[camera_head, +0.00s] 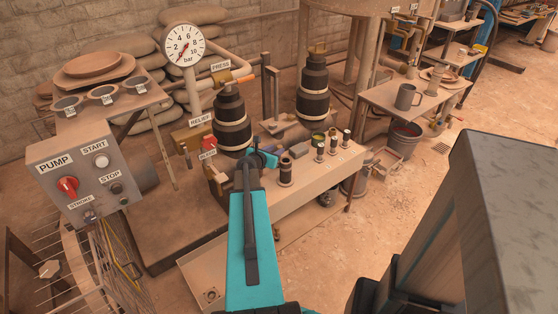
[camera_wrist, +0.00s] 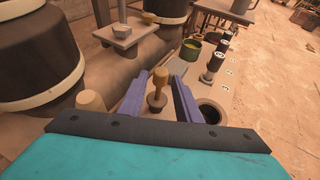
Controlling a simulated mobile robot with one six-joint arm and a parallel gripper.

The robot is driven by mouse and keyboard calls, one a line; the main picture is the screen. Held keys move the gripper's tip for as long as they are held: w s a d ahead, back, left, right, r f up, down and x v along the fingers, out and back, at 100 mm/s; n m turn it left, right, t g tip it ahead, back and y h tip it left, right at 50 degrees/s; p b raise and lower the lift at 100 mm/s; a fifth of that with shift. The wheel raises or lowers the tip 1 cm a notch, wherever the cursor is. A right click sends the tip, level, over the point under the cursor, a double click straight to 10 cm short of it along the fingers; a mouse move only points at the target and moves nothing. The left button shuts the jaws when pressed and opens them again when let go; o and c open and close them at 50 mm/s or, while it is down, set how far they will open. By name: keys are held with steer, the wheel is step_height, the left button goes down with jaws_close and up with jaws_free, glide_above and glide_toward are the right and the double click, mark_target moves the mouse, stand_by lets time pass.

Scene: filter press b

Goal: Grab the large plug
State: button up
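In the wrist view a plug with a tan knob on top and a dark tapered lower part (camera_wrist: 158,90) stands upright between the two purple fingers of my gripper (camera_wrist: 161,80). The fingers are open, one on each side of the plug, and a gap shows on both sides. I cannot tell from its size alone whether this is the large plug. In the head view my gripper (camera_head: 262,159) is low over the near left part of the bench (camera_head: 318,179), and it and the arm hide the plug.
A dark open cylinder (camera_wrist: 210,112) stands close to the right finger. A green can (camera_wrist: 190,50) and several dark fittings stand beyond. A tan knob (camera_wrist: 91,101) is at left. Large black-banded cylinders (camera_head: 233,122) rise behind the bench. The control panel (camera_head: 85,178) is at left.

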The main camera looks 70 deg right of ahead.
steer(key=shift+x, duration=1.15)
steer(key=shift+c, duration=0.5)
jaws_close()
